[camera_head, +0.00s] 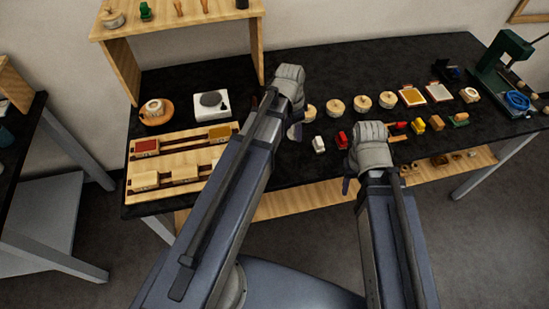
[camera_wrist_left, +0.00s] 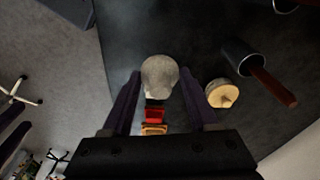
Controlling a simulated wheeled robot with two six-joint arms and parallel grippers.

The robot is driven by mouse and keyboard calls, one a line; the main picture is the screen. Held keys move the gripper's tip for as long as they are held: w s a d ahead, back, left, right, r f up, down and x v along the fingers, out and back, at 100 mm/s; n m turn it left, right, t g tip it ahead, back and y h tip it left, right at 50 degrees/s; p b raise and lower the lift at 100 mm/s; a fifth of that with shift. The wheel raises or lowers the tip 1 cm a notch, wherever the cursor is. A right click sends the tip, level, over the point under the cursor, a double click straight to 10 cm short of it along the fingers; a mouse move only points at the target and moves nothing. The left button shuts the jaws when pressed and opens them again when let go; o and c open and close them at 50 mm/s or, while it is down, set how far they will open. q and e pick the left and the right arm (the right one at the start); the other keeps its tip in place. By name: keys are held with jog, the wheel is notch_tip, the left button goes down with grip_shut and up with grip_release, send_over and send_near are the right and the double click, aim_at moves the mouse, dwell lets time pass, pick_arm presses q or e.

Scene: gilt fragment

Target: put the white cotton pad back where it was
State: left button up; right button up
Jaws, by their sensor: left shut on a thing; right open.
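The white cotton pad (camera_wrist_left: 160,75) shows in the left wrist view as a rounded, greyish-white thing between the fingers of my left gripper (camera_wrist_left: 160,88). My left gripper is shut on it. In the head view, my left gripper (camera_head: 285,120) is over the black table, left of the row of round wooden-topped pots, and my own arm and hand mostly hide the pad. My right gripper (camera_head: 352,184) is open by the table's front edge, with its fingers largely hidden by its wrist.
Round wooden-topped pots (camera_head: 335,105) stand in a row on the black table (camera_head: 230,85). White (camera_head: 319,144) and red (camera_head: 341,140) blocks lie in front. A wooden rack (camera_head: 180,163) and a white scale-like device (camera_head: 211,104) are at left. A green press (camera_head: 505,65) stands far right.

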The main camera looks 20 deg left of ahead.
aim_at(292, 153)
pick_arm(q)
jog(key=shift+s+a, duration=0.15)
jog(key=shift+a, duration=0.1)
jog(key=shift+d+f+b, duration=0.15)
jog(key=shift+f+b, duration=0.3)
jog(key=shift+f, duration=0.1)
notch_tip(292, 153, down, 9)
jog(key=b, duration=0.9)
jog(key=shift+f, duration=0.1)
jog(key=shift+f+b, duration=0.15)
jog(key=shift+b, duration=0.15)
jog(key=o, duration=1.3)
jog(key=shift+r, duration=0.25)
